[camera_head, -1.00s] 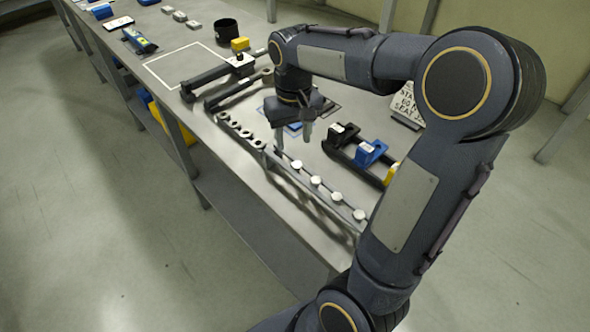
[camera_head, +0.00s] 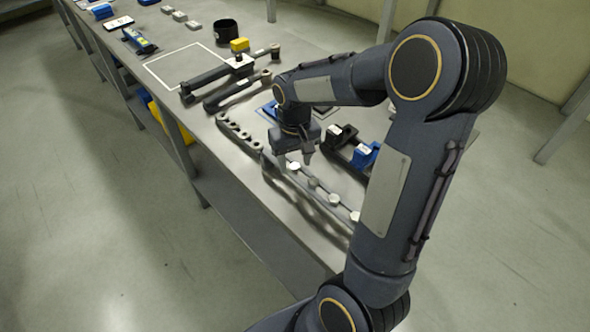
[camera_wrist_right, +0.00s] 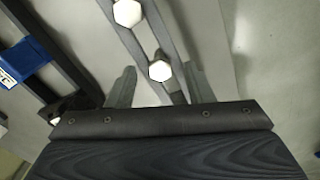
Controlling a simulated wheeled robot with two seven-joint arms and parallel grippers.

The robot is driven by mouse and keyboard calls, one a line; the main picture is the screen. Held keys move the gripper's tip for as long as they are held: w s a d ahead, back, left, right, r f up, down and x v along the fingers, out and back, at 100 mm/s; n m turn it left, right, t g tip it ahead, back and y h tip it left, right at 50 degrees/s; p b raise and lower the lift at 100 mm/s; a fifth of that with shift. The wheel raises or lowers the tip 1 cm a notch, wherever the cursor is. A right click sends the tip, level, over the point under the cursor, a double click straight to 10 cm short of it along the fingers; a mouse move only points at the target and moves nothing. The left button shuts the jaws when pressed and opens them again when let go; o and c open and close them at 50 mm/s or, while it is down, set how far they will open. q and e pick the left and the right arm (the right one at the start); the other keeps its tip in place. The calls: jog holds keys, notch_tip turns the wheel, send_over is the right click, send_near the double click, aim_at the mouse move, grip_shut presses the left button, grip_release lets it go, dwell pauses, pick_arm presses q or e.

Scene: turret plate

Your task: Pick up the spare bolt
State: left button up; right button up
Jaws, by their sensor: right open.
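A long grey rail (camera_head: 322,205) lies along the table's front edge, with several white hex bolt heads standing in a row. Which one is the spare bolt I cannot tell. My right gripper (camera_head: 296,164) is open above the rail, with its fingers either side of the row's far-end bolt head (camera_head: 294,166). In the right wrist view, the fingers of the open gripper (camera_wrist_right: 160,85) stand apart, with one bolt head (camera_wrist_right: 160,70) between them and not touching either. A second bolt head (camera_wrist_right: 127,13) is further along the rail. My left gripper is not in view.
A bar with several round holes (camera_head: 238,133) continues the row to the left. Black holders with a blue block (camera_head: 364,155) stand right of the gripper; blue shows in the right wrist view (camera_wrist_right: 22,62).

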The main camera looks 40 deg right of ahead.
jog(key=shift+f, duration=0.2)
grip_shut()
dwell(0.3)
